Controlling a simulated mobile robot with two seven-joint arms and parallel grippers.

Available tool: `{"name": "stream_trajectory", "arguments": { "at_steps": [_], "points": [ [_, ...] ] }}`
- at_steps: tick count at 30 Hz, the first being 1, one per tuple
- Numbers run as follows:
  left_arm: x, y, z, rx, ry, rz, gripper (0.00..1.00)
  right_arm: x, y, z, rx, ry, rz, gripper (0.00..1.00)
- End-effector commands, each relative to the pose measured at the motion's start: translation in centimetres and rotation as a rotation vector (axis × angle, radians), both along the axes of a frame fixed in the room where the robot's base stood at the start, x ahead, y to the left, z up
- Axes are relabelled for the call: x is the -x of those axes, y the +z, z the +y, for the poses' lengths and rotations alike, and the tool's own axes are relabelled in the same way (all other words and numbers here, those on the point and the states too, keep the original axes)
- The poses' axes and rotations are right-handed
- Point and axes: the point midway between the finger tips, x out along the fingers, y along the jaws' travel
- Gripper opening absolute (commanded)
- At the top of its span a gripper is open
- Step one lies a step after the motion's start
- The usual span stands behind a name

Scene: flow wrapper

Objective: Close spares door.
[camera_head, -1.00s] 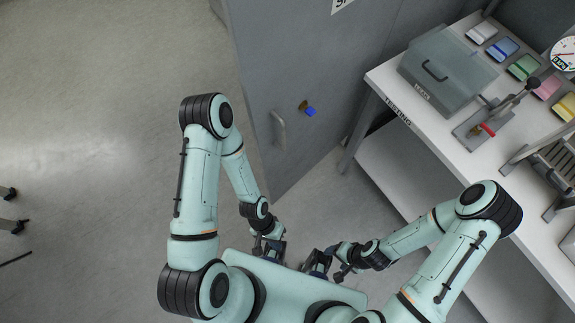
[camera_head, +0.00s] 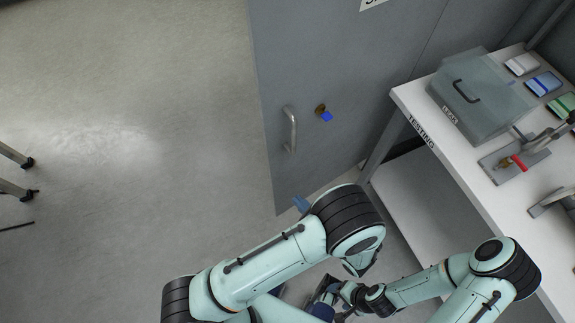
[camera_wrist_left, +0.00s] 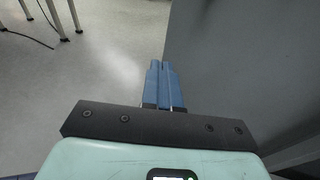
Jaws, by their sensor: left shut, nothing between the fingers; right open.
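The grey spares door (camera_head: 330,60) stands upright, with open floor beyond its left edge. Its metal handle (camera_head: 290,130) is near that edge, and a key with a blue tag (camera_head: 325,116) is beside the handle. My left gripper (camera_head: 301,204) is at the door's lower left corner, mostly hidden by my left arm. In the left wrist view its blue fingers (camera_wrist_left: 164,84) are together and empty, overlapping the edge of the door (camera_wrist_left: 240,60). I cannot tell whether they touch it. My right gripper (camera_head: 322,297) is low in the head view, open, away from the door.
A white testing table (camera_head: 455,165) stands right of the door, with a lidded grey box (camera_head: 480,100) and a red-handled clamp (camera_head: 518,162) on it. Wheeled legs (camera_head: 18,190) stand at the far left. The floor (camera_head: 130,130) between is clear.

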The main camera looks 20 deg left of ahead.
Motion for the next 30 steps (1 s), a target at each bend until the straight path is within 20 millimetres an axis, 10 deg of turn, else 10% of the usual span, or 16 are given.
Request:
{"name": "stream_trajectory", "arguments": {
  "at_steps": [8,30],
  "points": [
    [-2.1,3.3,-2.3,-0.106,-0.126,-0.119,0.00,0.0,-0.4,0.0,-0.001,0.000,-0.002,0.69],
    [-8.6,3.3,8.6,-0.102,-0.121,-0.116,0.00,0.1,-0.1,0.0,-0.001,0.001,0.004,0.69]
  ]
}}
